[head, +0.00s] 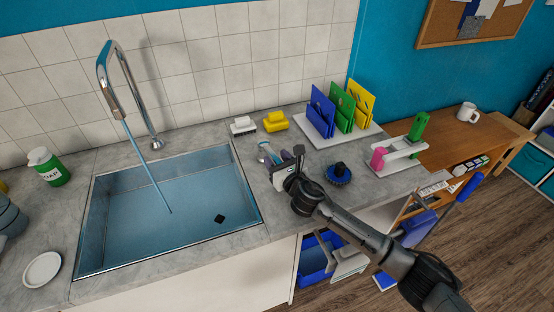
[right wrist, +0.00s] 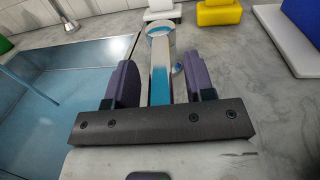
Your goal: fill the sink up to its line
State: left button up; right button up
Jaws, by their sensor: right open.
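The sink (head: 90,215) is set in the grey counter and holds clear bluish water. I cannot make out its fill line. A thin stream (head: 145,170) falls from the chrome tap (head: 105,75) into it. A small dark square thing (head: 219,218) shows in the basin. My right gripper (head: 286,160) is over the counter right of the sink, its jaws apart. In the right wrist view its two purple fingers (right wrist: 158,80) stand either side of a white and teal long thing with a round head (right wrist: 160,32), perhaps a brush. Contact is not visible. My left gripper is not in view.
A soap bottle (head: 48,167) and white dish (head: 42,269) stand left of the sink. A white brush (head: 243,125), yellow block (head: 276,121), coloured boards (head: 345,105) and dark blue round brush (head: 339,173) are to the right. A blue bin (head: 314,262) is below the counter.

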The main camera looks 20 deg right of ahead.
grip_shut()
dwell(0.4)
jog(key=shift+r, duration=0.1)
